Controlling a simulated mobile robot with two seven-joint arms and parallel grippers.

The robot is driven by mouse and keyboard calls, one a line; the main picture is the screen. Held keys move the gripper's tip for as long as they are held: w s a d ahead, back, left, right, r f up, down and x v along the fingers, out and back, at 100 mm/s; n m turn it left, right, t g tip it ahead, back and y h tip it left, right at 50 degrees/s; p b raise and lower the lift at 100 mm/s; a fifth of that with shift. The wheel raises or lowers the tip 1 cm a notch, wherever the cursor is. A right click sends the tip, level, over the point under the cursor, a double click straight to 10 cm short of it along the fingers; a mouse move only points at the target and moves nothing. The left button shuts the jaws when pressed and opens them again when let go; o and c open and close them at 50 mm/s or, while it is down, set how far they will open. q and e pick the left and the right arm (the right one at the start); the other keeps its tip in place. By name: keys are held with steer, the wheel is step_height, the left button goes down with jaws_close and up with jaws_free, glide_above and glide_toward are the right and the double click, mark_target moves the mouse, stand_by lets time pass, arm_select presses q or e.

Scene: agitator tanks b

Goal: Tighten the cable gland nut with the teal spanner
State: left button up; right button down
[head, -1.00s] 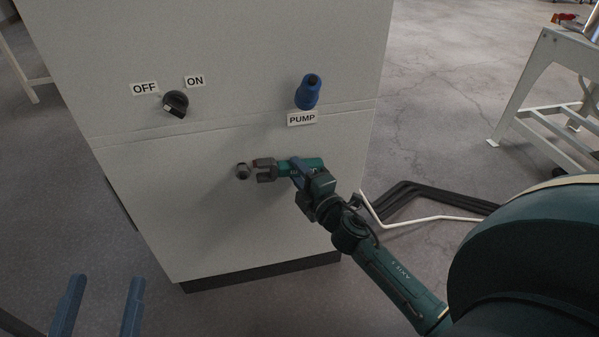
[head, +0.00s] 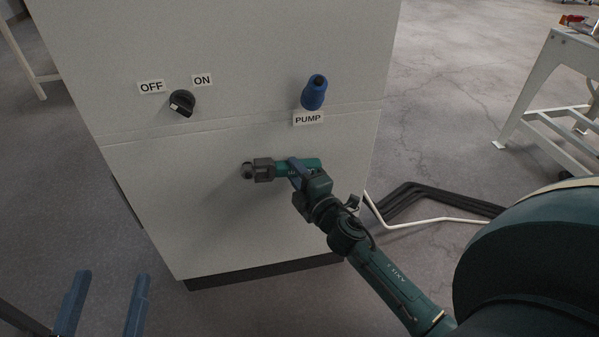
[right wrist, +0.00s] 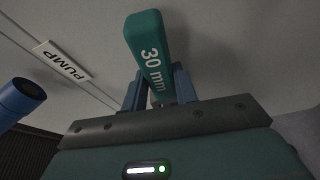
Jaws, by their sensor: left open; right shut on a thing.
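The teal spanner (head: 282,170) is held by my right gripper (head: 297,172) in front of the cabinet face, its dark open jaw pointing left. The cable gland nut (head: 247,170) is a small dark fitting on that face. The spanner's jaw overlaps the nut in the head view; I cannot tell how fully it sits around it. In the right wrist view the spanner's handle (right wrist: 152,55), marked "30 mm", stands between the blue fingers of my right gripper (right wrist: 162,92). My left gripper (head: 105,305) is open and empty at the lower left, away from the cabinet.
The cabinet (head: 220,225) carries a black OFF/ON knob (head: 182,103) and a blue connector (head: 314,92) above a PUMP label (head: 308,119). Black and white pipes (head: 425,205) run along the floor at right. A white-framed table (head: 545,90) stands at far right.

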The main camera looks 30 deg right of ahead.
steer(key=shift+w+a, duration=0.15)
steer(key=shift+a, duration=0.25)
stand_by(0.3)
steer(key=shift+w+a+r, duration=0.15)
steer(key=shift+w+a, duration=0.05)
steer(key=shift+a, duration=0.65)
stand_by(0.4)
stand_by(0.6)
steer(key=f+m+b, duration=0.1)
steer(key=m+b, duration=0.1)
steer(key=b, duration=0.1)
steer(key=shift+a+f+t, duration=0.1)
steer(key=shift+f+t, duration=0.1)
steer(key=shift+t, duration=0.1)
stand_by(0.4)
steer(key=shift+r, duration=0.2)
